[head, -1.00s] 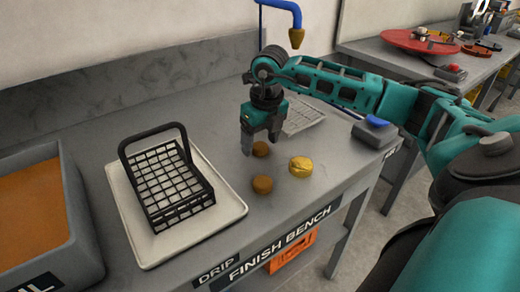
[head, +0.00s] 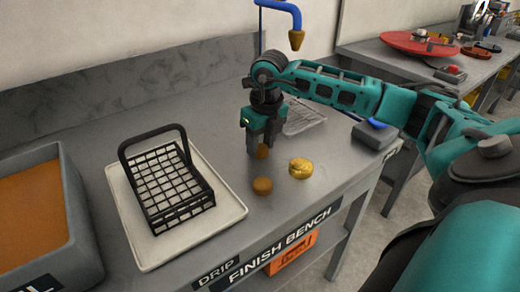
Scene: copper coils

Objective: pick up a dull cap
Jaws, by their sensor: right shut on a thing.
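My right gripper (head: 256,149) points down over the finish bench, shut on a dull brown cap (head: 262,152). The fingers hide much of that cap. A second dull brown cap (head: 262,186) lies on the bench in front of it. A shinier gold cap (head: 300,168) lies to the right of the gripper. My left gripper is out of the view.
A black wire basket (head: 172,185) with a handle stands on a white tray (head: 231,211) to the left. A grey tank (head: 84,232) with brown contents is at far left. A wire rack (head: 305,117) lies behind the gripper.

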